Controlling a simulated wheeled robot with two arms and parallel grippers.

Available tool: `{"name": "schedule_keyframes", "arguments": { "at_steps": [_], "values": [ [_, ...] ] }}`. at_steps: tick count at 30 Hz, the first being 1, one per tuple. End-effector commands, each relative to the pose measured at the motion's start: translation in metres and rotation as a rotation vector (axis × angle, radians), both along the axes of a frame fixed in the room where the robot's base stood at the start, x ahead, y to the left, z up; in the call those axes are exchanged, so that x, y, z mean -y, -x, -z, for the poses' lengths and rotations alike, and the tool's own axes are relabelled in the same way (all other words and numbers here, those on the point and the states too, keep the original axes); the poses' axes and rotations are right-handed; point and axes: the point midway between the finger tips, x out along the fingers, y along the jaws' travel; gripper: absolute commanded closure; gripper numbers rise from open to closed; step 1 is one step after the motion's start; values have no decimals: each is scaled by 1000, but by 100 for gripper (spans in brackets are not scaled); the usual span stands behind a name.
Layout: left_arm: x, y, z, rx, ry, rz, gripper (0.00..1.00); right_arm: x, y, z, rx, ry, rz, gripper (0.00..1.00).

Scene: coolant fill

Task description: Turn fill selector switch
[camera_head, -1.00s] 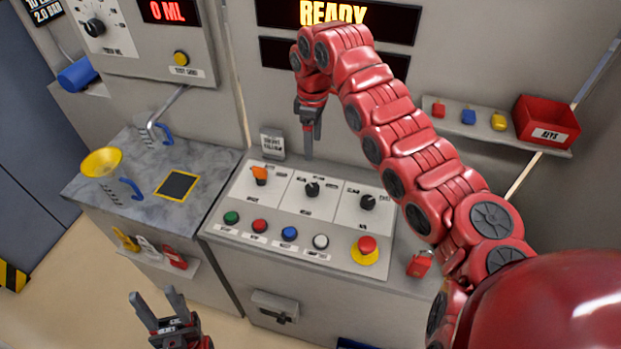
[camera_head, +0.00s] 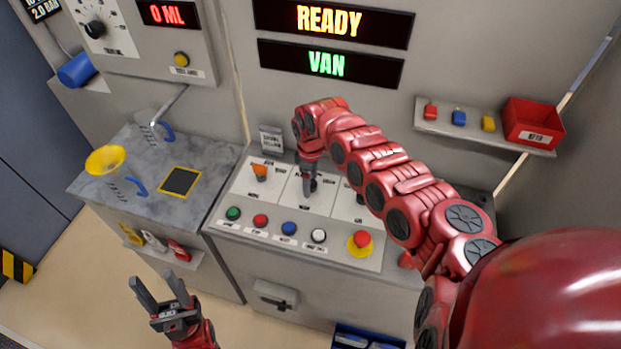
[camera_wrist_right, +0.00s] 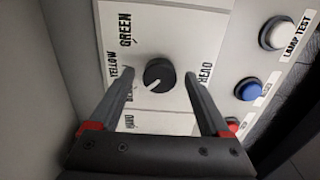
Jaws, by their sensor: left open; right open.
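The console carries three rotary switches: an orange one (camera_head: 259,171) on the left, a black one in the middle and one on the right, mostly hidden by my right arm. My right gripper (camera_head: 308,188) is open and points down at the middle switch. In the right wrist view the black knob (camera_wrist_right: 158,74) with a white pointer mark sits between the open fingers, with no clear contact. Printed labels, including GREEN and YELLOW, surround it. My left gripper (camera_head: 160,290) is open and empty, low in front of the console.
Green, red, blue and white buttons (camera_head: 289,229) and a red emergency stop (camera_head: 361,240) line the console front. Displays read READY (camera_head: 329,21) and VAN (camera_head: 327,64). A marble counter (camera_head: 140,170) with a yellow funnel (camera_head: 105,160) stands left.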

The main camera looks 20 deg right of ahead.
Motion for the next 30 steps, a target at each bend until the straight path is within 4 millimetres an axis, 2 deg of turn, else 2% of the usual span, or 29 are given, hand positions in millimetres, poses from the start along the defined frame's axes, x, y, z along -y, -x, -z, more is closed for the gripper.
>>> {"name": "schedule_keyframes", "arguments": {
  "at_steps": [6, 19, 30],
  "values": [
    [0, 0, 0, 0, 0, 0, 50, 0, 0, 0, 1, 1, 0, 21],
    [0, 0, 0, 0, 0, 0, 50, 1, 0, -1, 1, 1, 1, 98],
    [0, 0, -1, 0, 0, 0, 50, 0, -1, -1, 1, 1, 53, 100]
  ]
}}
